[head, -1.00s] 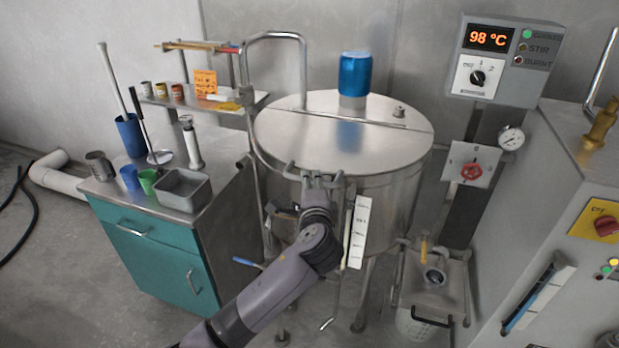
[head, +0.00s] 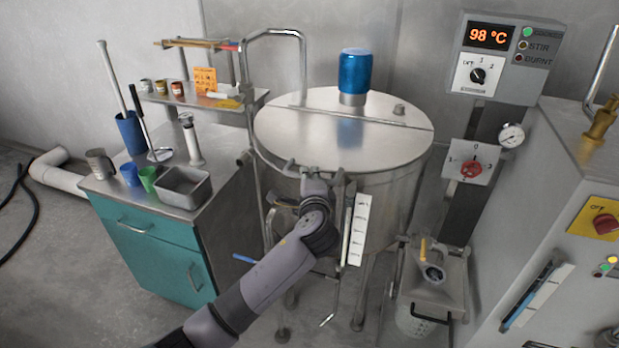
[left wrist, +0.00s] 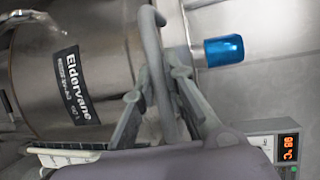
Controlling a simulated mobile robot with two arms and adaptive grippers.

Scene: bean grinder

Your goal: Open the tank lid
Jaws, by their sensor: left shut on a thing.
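The steel tank (head: 395,200) stands in the middle of the head view. Its round flat lid (head: 300,135) lies level on top, shut as far as I can see. My left gripper (head: 315,180) is at the lid's front edge, coming from below. In the left wrist view its two fingers (left wrist: 160,92) are on either side of a grey bar, the lid handle (left wrist: 153,45), and are shut on it. In the head view my wrist hides most of the handle. My right gripper is not in view.
A blue cylinder (head: 355,72) stands on the fixed rear part of the tank top. A bent steel pipe (head: 272,34) rises at the tank's left. A teal cabinet (head: 150,245) with cups is at left. A control box (head: 505,58) reads 98 °C at right.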

